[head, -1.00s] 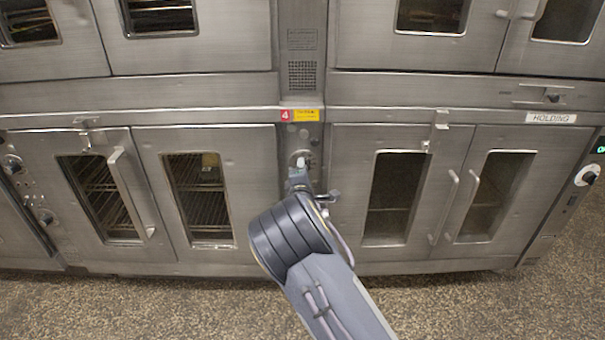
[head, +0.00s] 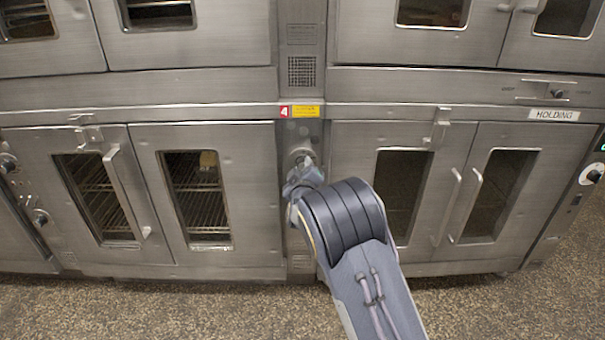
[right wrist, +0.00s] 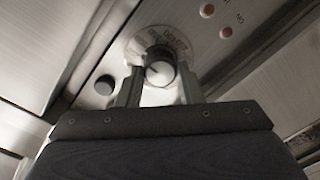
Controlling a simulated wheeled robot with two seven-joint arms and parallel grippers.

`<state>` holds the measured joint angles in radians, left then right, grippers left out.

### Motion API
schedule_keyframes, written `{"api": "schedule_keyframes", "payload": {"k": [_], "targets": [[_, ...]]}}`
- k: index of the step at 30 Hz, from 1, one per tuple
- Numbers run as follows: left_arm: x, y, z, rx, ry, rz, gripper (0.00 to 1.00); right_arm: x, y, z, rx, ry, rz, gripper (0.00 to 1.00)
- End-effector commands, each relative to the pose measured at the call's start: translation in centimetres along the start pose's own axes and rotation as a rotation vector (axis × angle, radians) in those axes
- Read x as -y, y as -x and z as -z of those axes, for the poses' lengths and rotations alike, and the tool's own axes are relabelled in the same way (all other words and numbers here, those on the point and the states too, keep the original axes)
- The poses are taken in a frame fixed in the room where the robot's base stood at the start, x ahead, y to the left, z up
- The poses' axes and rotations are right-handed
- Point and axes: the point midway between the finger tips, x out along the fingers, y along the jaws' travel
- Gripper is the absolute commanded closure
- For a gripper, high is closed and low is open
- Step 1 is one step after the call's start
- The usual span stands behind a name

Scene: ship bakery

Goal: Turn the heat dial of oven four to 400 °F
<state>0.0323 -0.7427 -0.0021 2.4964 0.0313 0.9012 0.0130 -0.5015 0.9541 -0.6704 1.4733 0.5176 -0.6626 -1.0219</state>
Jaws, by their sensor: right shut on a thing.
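The heat dial of oven four sits on the narrow steel panel under the red "4" label (head: 285,111). In the head view my right gripper (head: 302,174) covers most of it, and only part of its round plate (head: 299,154) shows above. In the right wrist view the dial knob (right wrist: 160,73) is between the two fingers of my right gripper (right wrist: 160,85), which is shut on it. The printed scale ring (right wrist: 172,42) shows behind the knob, but its numbers are too blurred to read. My left gripper is not in view.
Oven doors with windows and handles flank the panel, a left one (head: 210,245) and a right one (head: 455,235). A black knob (right wrist: 104,85) and two small lamps, one orange (right wrist: 207,10) and one red (right wrist: 225,32), are near the dial. Speckled floor lies below.

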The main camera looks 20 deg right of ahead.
Motion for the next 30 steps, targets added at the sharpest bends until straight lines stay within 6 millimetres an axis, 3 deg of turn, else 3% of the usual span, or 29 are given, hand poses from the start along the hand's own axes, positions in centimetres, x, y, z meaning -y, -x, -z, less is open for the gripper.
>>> {"api": "schedule_keyframes", "payload": {"k": [30], "targets": [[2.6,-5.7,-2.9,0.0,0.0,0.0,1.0,0.2,0.0,-0.6,-0.033,-0.95,0.038,0.89]]}}
